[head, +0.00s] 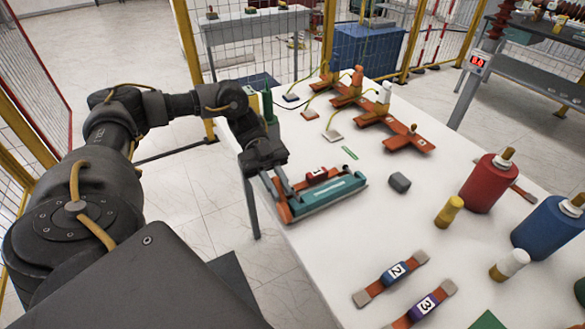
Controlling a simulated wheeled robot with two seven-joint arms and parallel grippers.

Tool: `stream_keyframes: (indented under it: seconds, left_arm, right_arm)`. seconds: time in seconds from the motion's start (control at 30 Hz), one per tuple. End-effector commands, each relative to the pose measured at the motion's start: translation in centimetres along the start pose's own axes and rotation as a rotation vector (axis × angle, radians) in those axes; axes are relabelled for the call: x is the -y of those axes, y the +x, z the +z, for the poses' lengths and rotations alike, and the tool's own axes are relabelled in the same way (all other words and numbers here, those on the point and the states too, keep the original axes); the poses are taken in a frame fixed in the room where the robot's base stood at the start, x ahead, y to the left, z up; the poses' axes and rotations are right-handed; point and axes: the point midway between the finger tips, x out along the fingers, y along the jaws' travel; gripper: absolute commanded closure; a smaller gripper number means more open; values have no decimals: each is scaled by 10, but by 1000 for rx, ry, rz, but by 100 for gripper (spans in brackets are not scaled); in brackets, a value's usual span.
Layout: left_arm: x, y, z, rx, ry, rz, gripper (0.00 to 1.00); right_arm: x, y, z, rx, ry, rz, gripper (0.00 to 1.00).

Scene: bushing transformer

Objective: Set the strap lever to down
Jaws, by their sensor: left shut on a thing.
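A long teal fixture (326,195) with orange end parts lies at the left edge of the white table. A red block marked 1 (317,173) sits along its back side. My left gripper (286,192) points down at the fixture's left end, with its fingers beside the orange end part (283,212). It is shut on what seems to be the strap lever there; the lever is mostly hidden by the fingers, so its exact angle cannot be told. My right gripper is out of view.
On the white table (400,225) lie straps marked 2 (394,272) and 3 (425,306), a grey block (400,182), a red cylinder (484,184) and a blue cylinder (548,228). Orange cross-shaped stands (408,138) line the back. The table's middle is fairly clear.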

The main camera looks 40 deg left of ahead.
Motion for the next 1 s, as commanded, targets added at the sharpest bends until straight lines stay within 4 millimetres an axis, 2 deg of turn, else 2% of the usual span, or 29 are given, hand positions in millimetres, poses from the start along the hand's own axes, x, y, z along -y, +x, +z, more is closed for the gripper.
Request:
stream_keyframes:
  seconds: [0.2,0.47,0.5,0.63,0.67,1.0]
  left_arm:
    - [-4,-4,0,-15,1,-11,100]
    - [-3,-3,0,-15,1,-10,100]
    - [-3,-3,0,-15,1,-10,79]
    - [-3,-3,0,-14,1,-9,62]
    - [-3,-3,0,-14,0,-9,60]
    - [-3,-4,3,-12,0,-7,60]
  right_arm:
    - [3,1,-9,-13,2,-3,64]
    - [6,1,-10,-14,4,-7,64]
    - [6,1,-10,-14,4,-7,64]
    - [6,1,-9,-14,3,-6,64]
    - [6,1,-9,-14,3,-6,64]
    - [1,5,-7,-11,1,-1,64]
